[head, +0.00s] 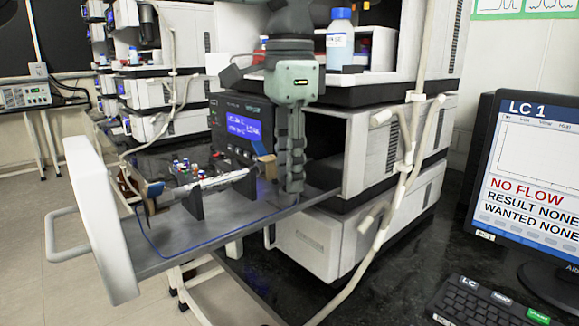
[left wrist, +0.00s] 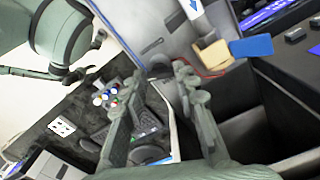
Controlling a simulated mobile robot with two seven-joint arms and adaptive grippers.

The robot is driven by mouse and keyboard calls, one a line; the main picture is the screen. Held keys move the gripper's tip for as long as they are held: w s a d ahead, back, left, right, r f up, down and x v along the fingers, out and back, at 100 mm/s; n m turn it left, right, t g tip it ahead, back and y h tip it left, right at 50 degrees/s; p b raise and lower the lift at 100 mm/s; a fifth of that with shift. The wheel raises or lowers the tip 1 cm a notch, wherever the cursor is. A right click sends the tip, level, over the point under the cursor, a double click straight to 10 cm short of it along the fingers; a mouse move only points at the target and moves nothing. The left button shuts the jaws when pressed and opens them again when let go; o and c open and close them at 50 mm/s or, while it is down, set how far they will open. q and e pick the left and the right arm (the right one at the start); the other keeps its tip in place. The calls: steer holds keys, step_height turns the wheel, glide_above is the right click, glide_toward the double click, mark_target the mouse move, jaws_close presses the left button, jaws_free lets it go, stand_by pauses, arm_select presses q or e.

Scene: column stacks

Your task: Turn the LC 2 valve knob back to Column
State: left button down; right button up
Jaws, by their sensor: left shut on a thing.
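My left gripper (head: 289,190) reaches down from the top in the head view, its fingers at the right end of the pulled-out drawer (head: 190,240). It also shows in the left wrist view (left wrist: 170,76), with its fingertips close together at the drawer. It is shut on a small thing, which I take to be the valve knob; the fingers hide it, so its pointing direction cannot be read. A silvery column (head: 205,184) lies in holders on the drawer, left of the gripper. A tan and blue fitting (head: 266,168) sits just beside the fingers.
The unit's panel with a lit blue display (head: 243,127) stands behind the drawer. The white drawer front (head: 92,215) juts out at left. Pale tubing (head: 385,200) hangs at right. A monitor (head: 530,180) reads LC 1, NO FLOW; a keyboard (head: 485,303) lies before it.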

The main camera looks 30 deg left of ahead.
arm_select(q)
steer(key=shift+m, duration=2.3)
steer(key=c, duration=1.2)
jaws_free()
steer(key=shift+o, duration=0.2)
step_height(320, 180, up, 12)
